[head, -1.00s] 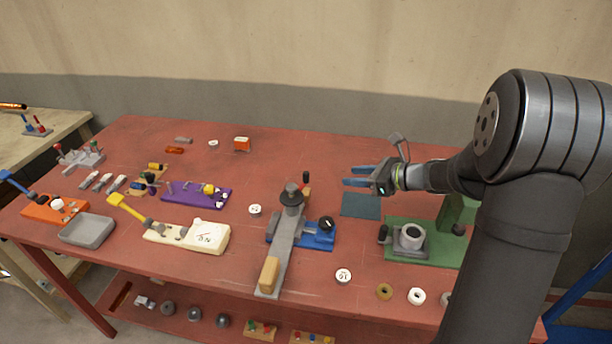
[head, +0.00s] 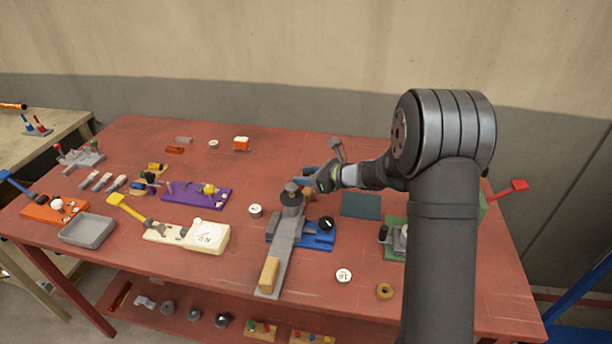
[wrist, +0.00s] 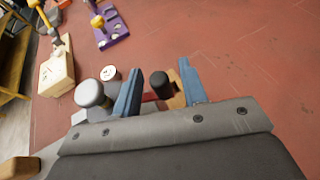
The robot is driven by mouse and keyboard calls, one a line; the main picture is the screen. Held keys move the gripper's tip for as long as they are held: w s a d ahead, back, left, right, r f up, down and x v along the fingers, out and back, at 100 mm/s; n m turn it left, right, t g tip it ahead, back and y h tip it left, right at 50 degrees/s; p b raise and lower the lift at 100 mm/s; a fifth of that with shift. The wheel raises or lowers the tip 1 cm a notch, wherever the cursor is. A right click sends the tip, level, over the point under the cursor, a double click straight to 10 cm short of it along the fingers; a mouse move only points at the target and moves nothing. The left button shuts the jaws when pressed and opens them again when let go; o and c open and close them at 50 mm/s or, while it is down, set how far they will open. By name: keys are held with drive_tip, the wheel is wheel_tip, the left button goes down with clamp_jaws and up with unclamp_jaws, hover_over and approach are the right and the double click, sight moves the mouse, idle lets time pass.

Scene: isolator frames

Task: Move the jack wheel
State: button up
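No part is labelled as the jack wheel. A blue-based device (head: 316,240) with a long grey bar (head: 283,250) carries a black round knob (head: 327,223) at its right and a dark grey round cap (head: 291,196) on a post. My gripper (head: 306,178) is just behind and above this cap. In the wrist view, my gripper (wrist: 160,88) has its blue fingers apart. A black upright knob (wrist: 160,84) shows between them, beyond their tips or level with them; I cannot tell whether they touch it. The grey cap (wrist: 90,94) is left of the left finger.
A white numbered disc (head: 255,210) lies left of the device, another (head: 343,275) in front right. A dark blue mat (head: 361,205) lies right of the device. A cream box (head: 205,238) with a yellow lever is left. Open red tabletop lies behind.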

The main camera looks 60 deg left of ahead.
drive_tip(key=shift+c, duration=0.2)
clamp_jaws()
drive_tip(key=shift+t, duration=0.3)
drive_tip(key=shift+w+d+m+t+y, duration=0.1)
drive_tip(key=shift+d+m+t, duration=0.7)
drive_tip(key=shift+m+t, duration=0.5)
drive_tip(key=shift+w+d+m+t+y, duration=0.1)
drive_tip(key=shift+d+m+t, duration=0.7)
drive_tip(key=shift+m+t, duration=0.55)
drive_tip(key=shift+d+m+t+y, duration=0.1)
drive_tip(key=shift+d+m+t, duration=0.7)
drive_tip(key=shift+m+t, duration=0.5)
drive_tip(key=shift+t, duration=0.25)
drive_tip(key=shift+o, duration=0.2)
unclamp_jaws()
